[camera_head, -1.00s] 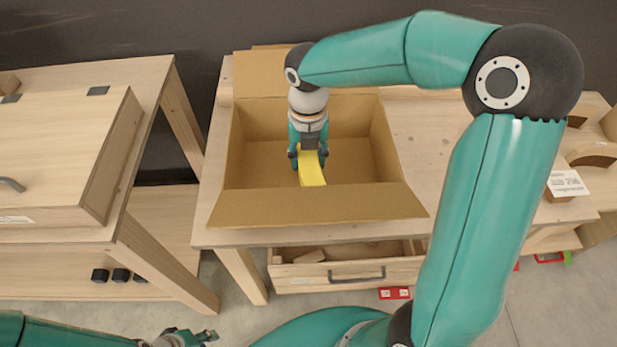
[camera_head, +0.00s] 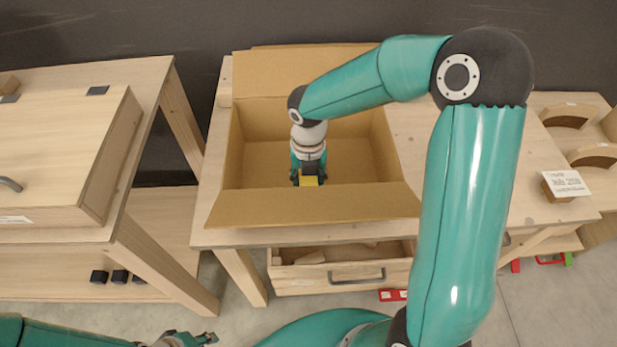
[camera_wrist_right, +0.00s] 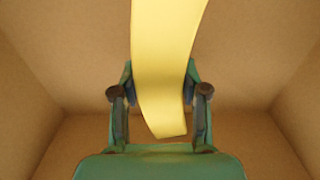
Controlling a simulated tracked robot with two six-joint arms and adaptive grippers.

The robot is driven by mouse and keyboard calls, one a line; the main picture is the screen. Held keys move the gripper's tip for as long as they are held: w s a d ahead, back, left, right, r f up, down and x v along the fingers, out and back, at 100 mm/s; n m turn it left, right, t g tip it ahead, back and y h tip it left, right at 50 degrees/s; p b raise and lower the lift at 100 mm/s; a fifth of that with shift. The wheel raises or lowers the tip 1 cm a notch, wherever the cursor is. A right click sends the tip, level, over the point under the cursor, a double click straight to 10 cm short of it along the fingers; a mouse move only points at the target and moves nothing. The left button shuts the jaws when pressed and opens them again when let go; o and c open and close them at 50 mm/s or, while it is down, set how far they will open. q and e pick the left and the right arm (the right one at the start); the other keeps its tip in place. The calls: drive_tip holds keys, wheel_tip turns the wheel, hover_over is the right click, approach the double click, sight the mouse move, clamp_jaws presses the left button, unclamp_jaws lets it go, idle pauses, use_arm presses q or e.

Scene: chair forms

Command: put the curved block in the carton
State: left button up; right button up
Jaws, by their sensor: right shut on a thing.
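My right gripper (camera_head: 308,174) reaches down into the carton and is shut on the block. In the right wrist view the curved block (camera_wrist_right: 165,65) passes between the two fingers of my right gripper (camera_wrist_right: 160,95), with the carton's brown walls around it. Whether the block touches the carton floor cannot be told. My left gripper (camera_head: 192,338) is at the bottom left, low and away from the carton; its jaws are too small to judge.
The carton stands on a wooden table (camera_head: 440,150) above a partly open drawer (camera_head: 340,278). A wooden desk (camera_head: 60,150) stands at the left with a gap between. At the right are wooden arch pieces (camera_head: 592,156) and a white card (camera_head: 567,183).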

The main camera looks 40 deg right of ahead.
drive_tip(key=o, duration=1.2)
wheel_tip(320, 180, up, 12)
drive_tip(key=shift+r+p, duration=0.1)
drive_tip(key=shift+p, duration=0.45)
